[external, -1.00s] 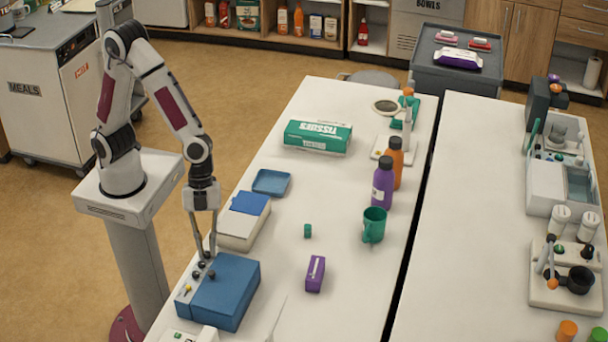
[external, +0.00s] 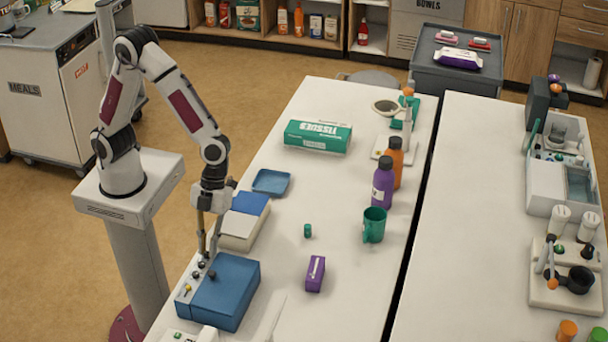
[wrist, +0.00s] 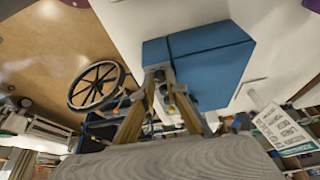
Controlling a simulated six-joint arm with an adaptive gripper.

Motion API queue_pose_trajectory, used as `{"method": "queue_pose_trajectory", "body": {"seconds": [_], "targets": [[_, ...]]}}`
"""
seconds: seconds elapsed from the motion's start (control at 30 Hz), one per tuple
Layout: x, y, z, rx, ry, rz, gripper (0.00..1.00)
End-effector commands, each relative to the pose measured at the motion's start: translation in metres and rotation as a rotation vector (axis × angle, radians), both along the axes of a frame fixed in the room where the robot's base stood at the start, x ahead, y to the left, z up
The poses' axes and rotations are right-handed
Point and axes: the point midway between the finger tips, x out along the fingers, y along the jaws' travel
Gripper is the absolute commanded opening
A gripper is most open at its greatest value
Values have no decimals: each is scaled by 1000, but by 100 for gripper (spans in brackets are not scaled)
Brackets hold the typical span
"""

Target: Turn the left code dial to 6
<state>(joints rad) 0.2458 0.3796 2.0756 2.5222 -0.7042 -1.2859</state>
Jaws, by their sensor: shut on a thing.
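A blue box (external: 228,295) with a pale control panel (external: 186,297) stands at the table's near left edge. Small dark dials (external: 196,275) and a yellow part (external: 187,290) show on the panel. My gripper (external: 207,262) points down at the panel's far end and is shut on a code dial. The fingers partly hide that dial, and I cannot read any number or tell for certain which dial it is. In the wrist view the fingers of my gripper (wrist: 163,80) meet at the panel beside the blue box (wrist: 215,65).
A white box with a blue top (external: 243,222) stands just behind the blue box. A purple box (external: 315,274) and a small green cylinder (external: 308,231) are to the right. A green mug (external: 374,225) stands farther right. The table between them is clear.

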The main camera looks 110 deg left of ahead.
Motion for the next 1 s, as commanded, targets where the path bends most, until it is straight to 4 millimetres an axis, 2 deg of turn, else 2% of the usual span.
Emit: {"method": "queue_pose_trajectory", "body": {"seconds": [0.17,0.2,0.23,0.67,1.0], "targets": [[0,1,-1,3,1,1,0],[-1,1,-1,3,1,1,18],[0,1,-1,3,1,1,21],[0,0,0,1,0,19,21],[-2,0,0,1,-1,166,21]]}}
